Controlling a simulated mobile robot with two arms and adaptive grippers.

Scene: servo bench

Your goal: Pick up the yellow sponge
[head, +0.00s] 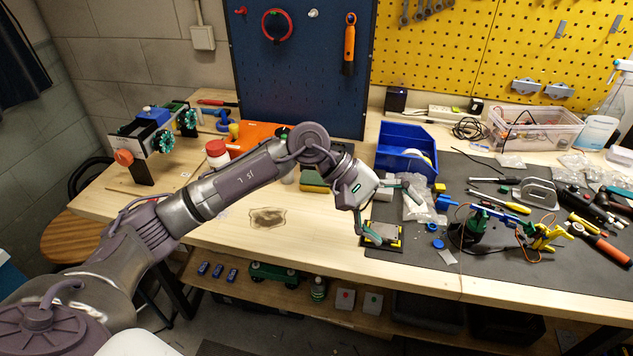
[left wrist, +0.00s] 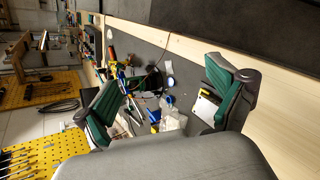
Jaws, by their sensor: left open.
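A yellow and green block that looks like the yellow sponge (head: 314,187) lies on the wooden bench in the head view. It is partly hidden behind my left arm's wrist. My left gripper (head: 393,217) is open and empty, to the right of the sponge, above the bench near the edge of the dark mat. One finger is over a small black-and-yellow device. In the left wrist view, the two green-padded fingers of the gripper (left wrist: 165,98) are wide apart with nothing held between them. I cannot make out the sponge there. My right gripper is not in view.
A black-and-yellow flat device (head: 382,234) lies under the left gripper. A blue bin (head: 402,143) stands behind it. A servo arm (head: 490,222) and tools cover the dark mat (head: 470,280) at right. Bare wood with a dark stain (head: 268,217) lies left of the gripper.

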